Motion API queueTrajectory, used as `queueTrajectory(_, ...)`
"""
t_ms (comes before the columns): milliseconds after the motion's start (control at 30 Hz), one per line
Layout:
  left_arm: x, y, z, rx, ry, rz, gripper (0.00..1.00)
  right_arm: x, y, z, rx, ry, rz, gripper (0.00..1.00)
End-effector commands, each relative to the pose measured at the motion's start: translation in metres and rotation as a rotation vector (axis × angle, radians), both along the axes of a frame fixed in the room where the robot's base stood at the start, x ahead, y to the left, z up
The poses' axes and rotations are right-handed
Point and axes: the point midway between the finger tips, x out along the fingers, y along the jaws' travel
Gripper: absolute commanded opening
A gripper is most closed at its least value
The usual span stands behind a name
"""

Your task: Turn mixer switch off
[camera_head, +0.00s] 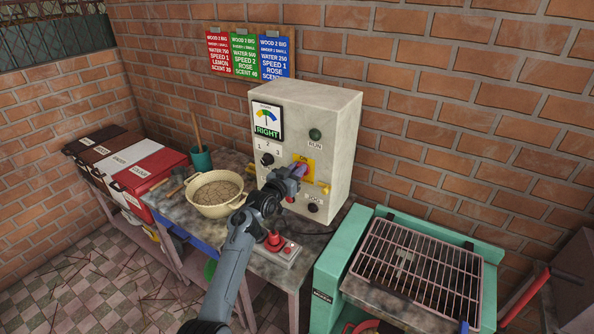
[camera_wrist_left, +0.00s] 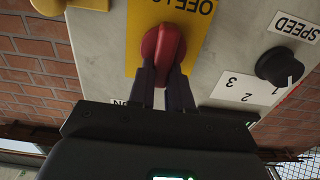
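The mixer switch is a red knob (camera_wrist_left: 165,45) on a yellow plate (camera_wrist_left: 190,25) on the front of the grey mixer control box (camera_head: 330,115). The wrist view is upside down, with an OFF label above the knob and an ON label partly hidden by my gripper. My left gripper (camera_head: 297,171) is at the plate in the head view. In the wrist view its two fingers (camera_wrist_left: 163,88) sit on either side of the knob's handle and appear to touch it. The knob is hidden in the head view, and its exact setting is unclear. My right gripper is not seen.
A speed dial (camera_head: 267,159) sits left of the plate; a yellow part (camera_head: 324,187) sticks out to the right. A bowl of brown mix (camera_head: 216,193) and a red button box (camera_head: 276,247) are on the table. A teal grill stand (camera_head: 335,275) stands to the right.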

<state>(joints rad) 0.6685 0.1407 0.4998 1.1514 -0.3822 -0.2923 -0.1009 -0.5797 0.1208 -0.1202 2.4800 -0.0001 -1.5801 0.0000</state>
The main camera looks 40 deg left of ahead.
Motion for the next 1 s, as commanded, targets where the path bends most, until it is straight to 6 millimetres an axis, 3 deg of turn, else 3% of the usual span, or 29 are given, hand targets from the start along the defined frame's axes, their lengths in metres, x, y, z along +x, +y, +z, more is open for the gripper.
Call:
queueTrajectory(33, 0.000, 0.000, 0.000, 0.000, 0.000, 0.000, 0.09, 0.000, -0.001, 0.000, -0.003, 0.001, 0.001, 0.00)
queueTrajectory(100, 0.000, 0.000, 0.000, 0.000, 0.000, 0.000, 0.00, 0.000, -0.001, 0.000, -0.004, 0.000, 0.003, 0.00)
queueTrajectory(567, 0.000, 0.001, 0.001, -0.073, -0.006, 0.000, 0.00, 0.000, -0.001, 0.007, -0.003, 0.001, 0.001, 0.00)
queueTrajectory(1000, -0.001, 0.008, 0.000, -0.424, -0.042, 0.000, 0.00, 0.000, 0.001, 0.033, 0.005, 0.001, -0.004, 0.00)
